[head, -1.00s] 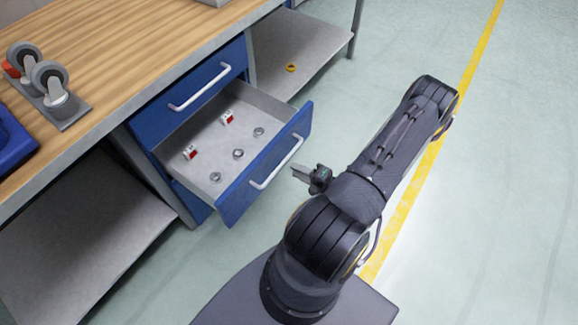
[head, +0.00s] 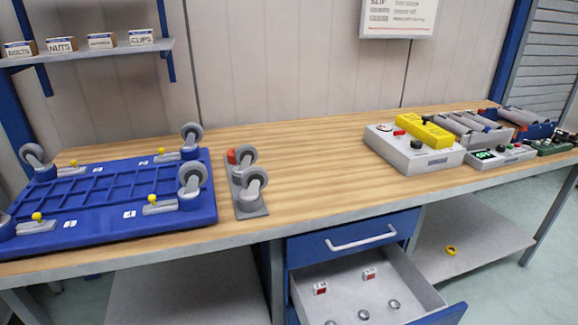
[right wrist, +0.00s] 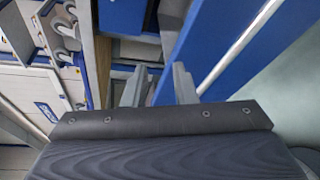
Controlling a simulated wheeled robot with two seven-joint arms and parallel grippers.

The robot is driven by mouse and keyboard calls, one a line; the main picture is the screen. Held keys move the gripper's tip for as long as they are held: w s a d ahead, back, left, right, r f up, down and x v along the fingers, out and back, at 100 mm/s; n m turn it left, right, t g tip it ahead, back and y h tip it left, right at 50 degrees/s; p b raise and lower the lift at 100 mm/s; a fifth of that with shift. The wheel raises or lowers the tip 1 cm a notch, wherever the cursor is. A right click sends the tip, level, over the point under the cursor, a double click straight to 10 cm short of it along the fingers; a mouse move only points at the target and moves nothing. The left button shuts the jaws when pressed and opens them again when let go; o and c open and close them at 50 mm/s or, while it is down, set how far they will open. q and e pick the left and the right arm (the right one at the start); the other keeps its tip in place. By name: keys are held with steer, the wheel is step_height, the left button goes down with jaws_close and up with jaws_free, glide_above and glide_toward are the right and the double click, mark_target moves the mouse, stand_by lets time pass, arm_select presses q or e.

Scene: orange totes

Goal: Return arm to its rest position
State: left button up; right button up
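My right gripper (right wrist: 159,86) shows in the right wrist view, with its two grey fingers apart and nothing visible between them. A long blue panel (right wrist: 215,60) lies beyond the fingers; I cannot tell how far off it is. Neither of my arms is in the head view, and my left gripper is not seen. The open drawer (head: 425,290) under the workbench holds two small red-and-white items and several metal rings.
The workbench (head: 310,170) carries a blue pallet (head: 110,232) with casters, a grey caster plate (head: 250,208), and a grey box with a yellow device (head: 424,132). A shelf with labelled bins (head: 95,50) is at the upper left. The bench middle is clear.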

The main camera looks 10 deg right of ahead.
steer(key=a+r+n+g+y+p, duration=0.2)
steer(key=a+r+n+g, duration=0.45)
steer(key=r+n, duration=0.5)
steer(key=a+r+n+g+y+p, duration=0.25)
steer(key=a+r+n+g, duration=0.25)
steer(key=a+r+n, duration=0.65)
steer(key=s+d+r+n+t+h+p, duration=0.1)
steer(key=s+r+n+h, duration=0.5)
steer(key=n, duration=1.5)
step_height(320, 180, up, 2)
steer(key=shift+d+r+t+h+p, duration=0.2)
steer(key=shift+t+h+p, duration=0.15)
steer(key=shift+t+p, duration=0.5)
steer(key=shift+d, duration=0.1)
